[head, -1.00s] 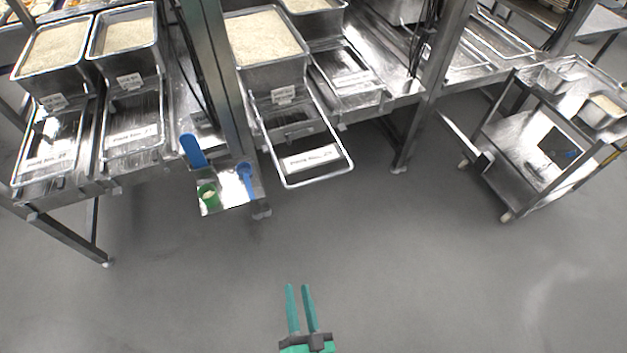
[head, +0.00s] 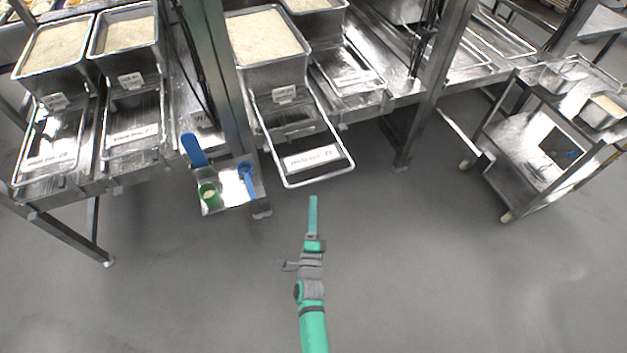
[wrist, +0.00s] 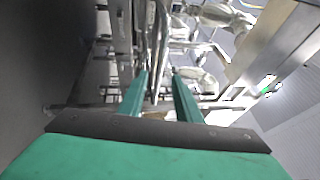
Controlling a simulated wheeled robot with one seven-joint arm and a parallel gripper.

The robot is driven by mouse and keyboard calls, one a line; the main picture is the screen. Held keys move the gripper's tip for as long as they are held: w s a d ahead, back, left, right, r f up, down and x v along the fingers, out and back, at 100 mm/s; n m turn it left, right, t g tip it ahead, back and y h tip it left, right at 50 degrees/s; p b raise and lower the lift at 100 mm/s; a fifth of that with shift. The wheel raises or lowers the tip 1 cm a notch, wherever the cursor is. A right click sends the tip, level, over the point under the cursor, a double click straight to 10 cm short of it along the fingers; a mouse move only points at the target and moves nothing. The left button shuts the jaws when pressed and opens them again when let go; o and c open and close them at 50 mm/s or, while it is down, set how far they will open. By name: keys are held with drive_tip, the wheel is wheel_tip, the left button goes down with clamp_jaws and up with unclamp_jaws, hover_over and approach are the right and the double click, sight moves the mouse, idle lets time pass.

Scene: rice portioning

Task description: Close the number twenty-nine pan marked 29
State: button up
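One metal pan (head: 345,163) is pulled out toward me in the middle of the head view, its front rim sticking out past the counter. A white label lies in it, but I cannot read its number surely. My gripper (head: 313,199) is below and in front of that rim, apart from it, pointing toward the counter. The head view shows its fingers edge-on. In the wrist view my gripper (wrist: 161,97) has its two green fingers apart, with metal bars seen between and beyond them. I cannot tell from this view whether any bar is inside the grip.
Rice bins (head: 268,50) stand above the pans. Pushed-in pans (head: 133,150) sit at the left. A small shelf (head: 232,187) holds a green cup and blue scoops. A metal post (head: 213,60) stands left of the pulled-out pan. A cart (head: 520,165) is at right. The floor in front is clear.

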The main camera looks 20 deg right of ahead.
sight(314, 179)
drive_tip(key=x, duration=0.9)
drive_tip(key=shift+w+d+r, duration=0.1)
drive_tip(key=shift+w+r, duration=0.05)
drive_tip(key=shift+w, duration=0.1)
clamp_jaws()
